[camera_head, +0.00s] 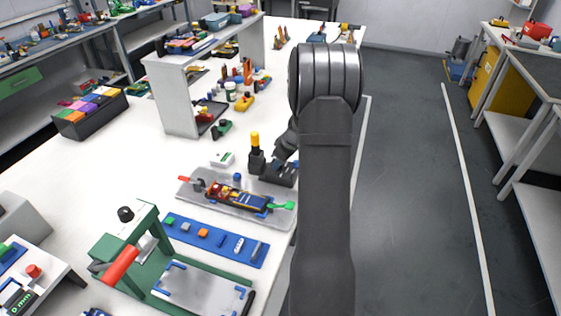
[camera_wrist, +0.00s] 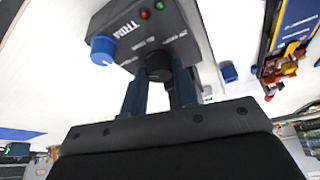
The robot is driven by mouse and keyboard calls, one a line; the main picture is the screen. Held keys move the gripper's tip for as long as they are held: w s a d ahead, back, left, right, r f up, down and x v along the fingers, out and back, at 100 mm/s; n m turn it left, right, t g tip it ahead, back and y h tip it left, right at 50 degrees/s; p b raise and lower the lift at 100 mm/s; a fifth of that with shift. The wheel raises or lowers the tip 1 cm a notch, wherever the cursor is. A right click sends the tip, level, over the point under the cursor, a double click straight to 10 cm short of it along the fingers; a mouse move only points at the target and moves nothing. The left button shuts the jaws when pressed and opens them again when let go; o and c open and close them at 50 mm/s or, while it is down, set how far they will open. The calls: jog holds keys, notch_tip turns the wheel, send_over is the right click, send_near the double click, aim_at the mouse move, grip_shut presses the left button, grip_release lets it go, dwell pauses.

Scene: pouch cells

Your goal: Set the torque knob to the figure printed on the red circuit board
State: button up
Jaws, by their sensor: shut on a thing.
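My gripper (camera_wrist: 159,88) has its two dark blue fingers on either side of a black knob (camera_wrist: 158,66), shut on it. The knob is on the face of a dark grey control box (camera_wrist: 122,22), whose printing reads "TRIM" near a blue knob (camera_wrist: 102,50); the black knob's scale is too blurred to read. In the head view the dark box (camera_head: 283,178) sits partly hidden under my wrist. A small red board (camera_head: 222,191) lies in a grey fixture beside a blue part. It also shows in the wrist view (camera_wrist: 278,70); no figure on it is legible.
The grey fixture plate (camera_head: 194,199) has a red-handled clamp and a green lever close to the box. A yellow-topped black post (camera_head: 255,140) stands right by my wrist. A blue parts strip (camera_head: 213,246) and green press (camera_head: 120,247) are nearer.

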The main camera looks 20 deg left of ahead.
jog(key=m+t, duration=0.1)
jog(key=m, duration=0.3)
jog(key=shift+s+m+t+h, duration=0.15)
jog(key=shift+m+t+h, duration=0.15)
jog(key=shift+m+t, duration=0.1)
jog(key=m, duration=0.2)
jog(key=m+t+h, duration=0.1)
jog(key=m, duration=0.1)
jog(key=shift+a+m+h, duration=0.2)
jog(key=shift+m+h, duration=0.1)
jog(key=shift+m, duration=0.1)
jog(key=m+h, duration=0.1)
jog(key=m, duration=0.3)
jog(key=shift+s+a+m+t+h, duration=0.1)
jog(key=shift+m+t+h, duration=0.2)
jog(key=shift+h, duration=0.1)
jog(key=m+h, duration=0.1)
jog(key=m, duration=0.3)
jog(key=shift+a+m+h, duration=0.15)
jog(key=shift+m+h, duration=0.25)
jog(key=o, duration=1)
